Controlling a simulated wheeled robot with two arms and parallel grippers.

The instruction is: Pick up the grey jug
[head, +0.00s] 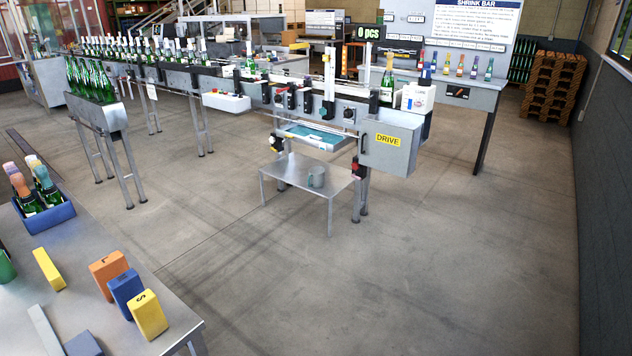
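The table is in front of the conveyor machine, left of the grey box marked DRIVE. Neither of my grippers is in the head view.
A steel bench (172,318) at the lower left holds a blue crate (50,218) of bottles and coloured blocks. The conveyor (187,82) with green bottles runs across the back. Wooden pallets (553,87) are stacked far right. The floor before the low table is clear.

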